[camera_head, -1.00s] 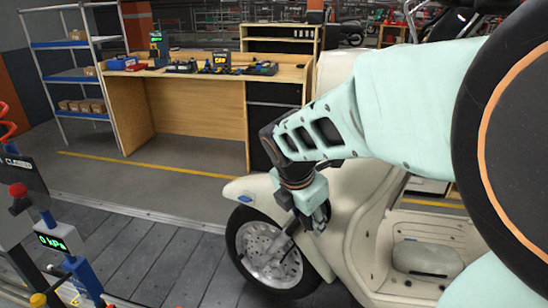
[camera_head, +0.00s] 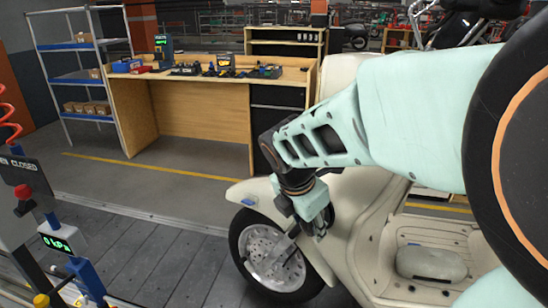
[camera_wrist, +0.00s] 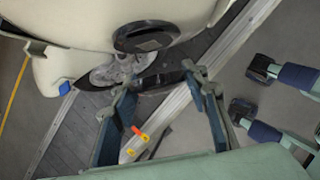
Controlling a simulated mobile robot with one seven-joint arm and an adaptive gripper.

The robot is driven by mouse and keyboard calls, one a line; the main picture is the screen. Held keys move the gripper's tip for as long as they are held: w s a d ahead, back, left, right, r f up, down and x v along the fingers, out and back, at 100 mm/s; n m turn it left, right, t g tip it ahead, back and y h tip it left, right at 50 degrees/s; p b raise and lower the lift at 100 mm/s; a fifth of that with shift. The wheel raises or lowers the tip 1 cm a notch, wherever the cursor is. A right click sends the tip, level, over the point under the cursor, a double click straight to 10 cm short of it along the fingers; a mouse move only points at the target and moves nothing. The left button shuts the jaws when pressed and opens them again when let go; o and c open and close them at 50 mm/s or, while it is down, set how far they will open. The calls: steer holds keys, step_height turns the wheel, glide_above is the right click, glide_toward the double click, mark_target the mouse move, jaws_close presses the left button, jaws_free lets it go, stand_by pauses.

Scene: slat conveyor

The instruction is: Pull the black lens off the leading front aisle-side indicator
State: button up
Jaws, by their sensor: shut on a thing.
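The cream scooter (camera_head: 345,190) stands on the slat conveyor, its front wheel (camera_head: 275,258) below my gripper (camera_head: 318,226). In the wrist view my gripper (camera_wrist: 160,84) has its fingertips on either side of a dark, elongated piece (camera_wrist: 163,82), which looks like the black lens. A black oval recess or mount (camera_wrist: 150,37) with a small grey patch sits on the cream body just above the fingertips. The piece appears apart from this oval, but the gap is hard to judge. In the head view my arm and gripper hide the indicator.
A wooden workbench (camera_head: 190,85) with tools stands behind the aisle, beside a shelf rack (camera_head: 75,75). A control post with a red button (camera_head: 22,192) and a gauge (camera_head: 57,244) stands at the left. The slats (camera_head: 150,255) left of the wheel are clear.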

steer(key=shift+s+a+r, duration=0.1)
steer(key=shift+s+a, duration=0.45)
steer(key=shift+a, duration=0.2)
steer(key=shift+w+d, duration=0.8)
steer(key=shift+d, duration=0.2)
steer(key=shift+s+a, duration=0.1)
steer(key=shift+s, duration=0.05)
